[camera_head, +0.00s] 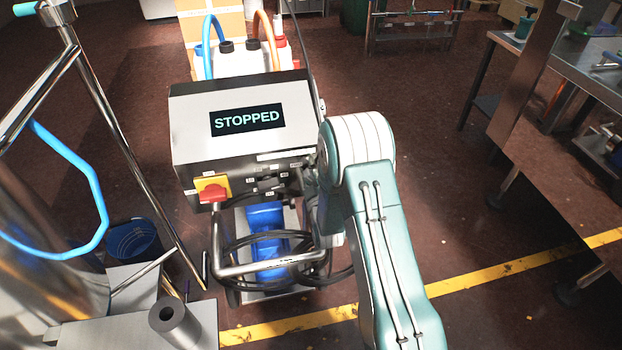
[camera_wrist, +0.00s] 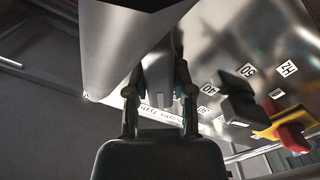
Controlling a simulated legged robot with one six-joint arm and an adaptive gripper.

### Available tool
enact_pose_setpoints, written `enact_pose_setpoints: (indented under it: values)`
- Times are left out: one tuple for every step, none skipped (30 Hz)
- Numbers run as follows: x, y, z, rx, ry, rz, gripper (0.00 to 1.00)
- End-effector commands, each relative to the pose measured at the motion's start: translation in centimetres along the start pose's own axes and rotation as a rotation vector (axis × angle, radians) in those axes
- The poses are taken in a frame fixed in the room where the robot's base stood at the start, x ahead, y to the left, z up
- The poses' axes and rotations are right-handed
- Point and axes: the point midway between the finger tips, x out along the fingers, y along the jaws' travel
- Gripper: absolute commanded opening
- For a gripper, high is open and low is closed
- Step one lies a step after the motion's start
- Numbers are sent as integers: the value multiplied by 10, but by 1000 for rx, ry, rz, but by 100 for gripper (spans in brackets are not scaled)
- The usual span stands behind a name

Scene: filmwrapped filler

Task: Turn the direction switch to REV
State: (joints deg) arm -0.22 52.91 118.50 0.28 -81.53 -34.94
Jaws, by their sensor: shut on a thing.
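The control box (camera_head: 232,130) stands in the middle of the head view, with its display (camera_head: 247,120) reading STOPPED. My gripper (camera_head: 311,183) is at the right end of its front panel, partly behind my arm. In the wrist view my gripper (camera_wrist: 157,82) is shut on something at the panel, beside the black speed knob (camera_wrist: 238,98). The gripped thing appears to be the direction switch, but my fingers and a large grey shape hide it. Its markings and which way it points cannot be read.
A red rotary switch on a yellow plate (camera_head: 211,189) sits at the panel's left end. The box rides on a tube-framed cart (camera_head: 268,266) with looped black cable. A steel vessel (camera_head: 45,235) stands left, a steel bench (camera_head: 560,120) right. The floor between cart and bench is clear.

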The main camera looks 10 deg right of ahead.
Motion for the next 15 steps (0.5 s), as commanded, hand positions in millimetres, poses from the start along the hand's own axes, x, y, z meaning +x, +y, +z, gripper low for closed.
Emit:
enact_pose_setpoints:
  values:
    - [-1, -2, 1, 38, -3, -7, 0]
    - [-1, -2, 1, 64, -4, -7, 0]
    - [-1, -2, 1, 100, -4, -7, 0]
    - [-1, -2, 1, 128, -4, -7, 0]
    - [-1, -2, 1, 156, -4, -7, 0]
    - [-1, -1, 1, 194, -4, -7, 0]
    - [-1, -1, 1, 223, -5, -7, 0]
    - [-1, -1, 2, 252, -5, -7, 0]
    - [-1, -1, 2, 290, -5, -7, 0]
    - [-1, -1, 2, 319, -5, -7, 0]
    - [-1, -1, 2, 347, -6, -7, 0]
    - [-1, 0, 2, 385, -6, -7, 0]
    - [-1, 0, 2, 413, -6, -7, 0]
    - [-1, 0, 2, 442, -6, -7, 0]
    - [-1, 0, 2, 480, -7, -7, 0]
